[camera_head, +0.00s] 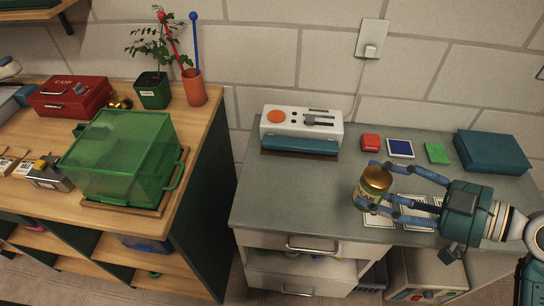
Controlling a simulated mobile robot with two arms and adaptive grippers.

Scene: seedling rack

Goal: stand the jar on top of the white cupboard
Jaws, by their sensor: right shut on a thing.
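The jar (369,194) has a gold lid and a pale label with dark lettering. My right gripper (371,187) comes in from the right and is shut on the jar, one blue finger on its far side and one on its near side. The jar is about upright over the grey-green top of the white cupboard (275,195). I cannot tell whether its base touches the top.
A white device with an orange button (300,128) stands at the cupboard's back left. A red block (370,142), blue-framed card (400,148), green block (437,153) and teal box (490,152) line the back. Pale cards (412,212) lie under my gripper. The top's left front is clear.

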